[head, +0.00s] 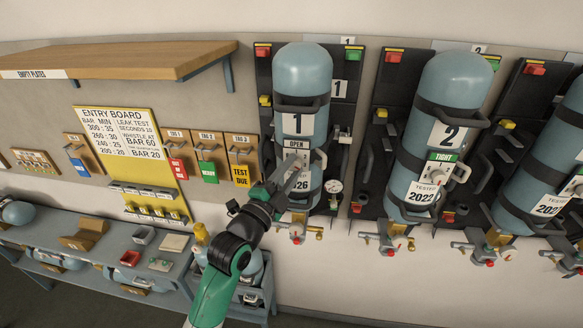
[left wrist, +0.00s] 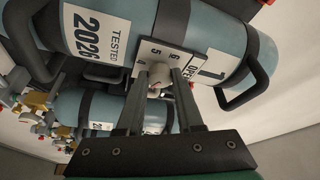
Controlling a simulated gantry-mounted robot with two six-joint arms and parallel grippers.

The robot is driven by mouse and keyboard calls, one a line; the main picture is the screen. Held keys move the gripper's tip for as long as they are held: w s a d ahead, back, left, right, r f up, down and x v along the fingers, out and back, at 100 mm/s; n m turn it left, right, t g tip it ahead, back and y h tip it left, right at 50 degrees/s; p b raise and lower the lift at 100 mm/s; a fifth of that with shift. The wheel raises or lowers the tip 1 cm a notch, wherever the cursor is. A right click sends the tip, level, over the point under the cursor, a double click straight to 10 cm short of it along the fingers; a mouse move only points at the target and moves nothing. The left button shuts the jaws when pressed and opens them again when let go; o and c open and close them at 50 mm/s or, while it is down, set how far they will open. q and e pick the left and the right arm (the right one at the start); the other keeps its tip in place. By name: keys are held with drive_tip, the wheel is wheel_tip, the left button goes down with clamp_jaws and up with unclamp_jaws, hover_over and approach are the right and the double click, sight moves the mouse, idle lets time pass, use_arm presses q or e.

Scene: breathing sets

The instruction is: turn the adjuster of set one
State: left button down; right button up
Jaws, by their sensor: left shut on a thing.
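Set one is a blue cylinder (head: 302,75) marked 1, upright in its black wall bracket; it also shows tilted in the left wrist view (left wrist: 225,42). On its front is a pale dial plate (head: 296,144) reading OPEN. In the left wrist view the plate (left wrist: 180,62) shows the numbers 4, 5 and 6. The adjuster, a small whitish knob (left wrist: 158,76), sits on this plate. My left gripper (head: 299,168) reaches up to it from below, and its fingers (left wrist: 160,88) are shut on the knob's two sides. In the head view the gripper hides the knob. My right gripper is not in view.
Set two (head: 442,90), reading TIGHT, hangs to the right, with another cylinder (head: 567,150) beyond. A gauge (head: 333,186) and brass valve (head: 298,232) sit low on set one. A wooden shelf (head: 130,58) juts out upper left; a bench (head: 100,235) stands lower left.

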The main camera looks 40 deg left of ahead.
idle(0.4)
use_arm(q)
drive_tip(key=c, duration=0.5)
unclamp_jaws()
drive_tip(key=shift+c, duration=0.2)
drive_tip(key=shift+s, duration=0.1)
drive_tip(key=b+v, duration=0.2)
drive_tip(key=v, duration=0.9)
drive_tip(key=shift+s, duration=0.3)
drive_tip(key=shift+r, duration=0.1)
